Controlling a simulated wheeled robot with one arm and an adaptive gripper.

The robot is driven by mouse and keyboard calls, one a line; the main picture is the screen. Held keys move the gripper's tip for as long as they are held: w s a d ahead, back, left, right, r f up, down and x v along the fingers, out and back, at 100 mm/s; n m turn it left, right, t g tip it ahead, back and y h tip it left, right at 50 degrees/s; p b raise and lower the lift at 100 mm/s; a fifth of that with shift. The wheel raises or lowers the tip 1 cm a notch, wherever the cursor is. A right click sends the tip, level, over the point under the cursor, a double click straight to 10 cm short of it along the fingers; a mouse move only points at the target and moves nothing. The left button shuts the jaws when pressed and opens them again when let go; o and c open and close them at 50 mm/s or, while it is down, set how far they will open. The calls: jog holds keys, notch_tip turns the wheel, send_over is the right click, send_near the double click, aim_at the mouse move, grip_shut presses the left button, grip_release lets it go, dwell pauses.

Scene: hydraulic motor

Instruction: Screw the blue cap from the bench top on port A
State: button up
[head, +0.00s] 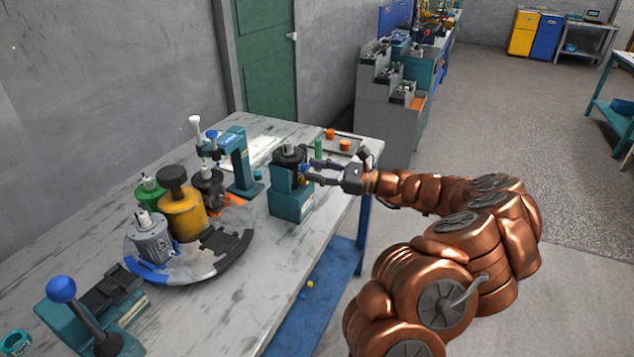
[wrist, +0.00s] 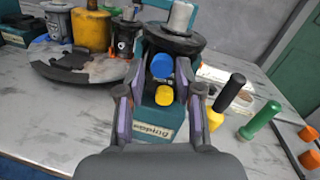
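A black motor (head: 290,156) stands in a teal fixture (head: 291,202) near the bench's right edge; its grey shaft (wrist: 181,17) points up. The blue cap (wrist: 162,65) is at the motor's front, above a yellow cap (wrist: 164,96); both appear seated there, but how far the blue cap is screwed on cannot be told. The blue cap also shows in the head view (head: 305,169), partly hidden by a finger. My gripper (wrist: 162,78) is open, fingers on either side of the blue cap with gaps. No port letter is readable.
A round turntable (head: 196,270) holding several motors is to the left on the bench (head: 240,302). A teal press (head: 238,160) stands behind the fixture.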

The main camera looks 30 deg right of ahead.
jog(key=n+b, duration=0.5)
jog(key=b, duration=0.1)
jog(key=shift+n+b, duration=0.3)
jog(key=shift+b, duration=0.1)
jog(key=shift+p, duration=0.3)
dwell(0.4)
grip_shut()
jog(key=shift+m+p, duration=0.4)
jog(key=shift+p, duration=0.15)
jog(key=shift+a+m+p, duration=0.1)
jog(key=shift+m+p, duration=1.6)
jog(key=shift+p, duration=0.45)
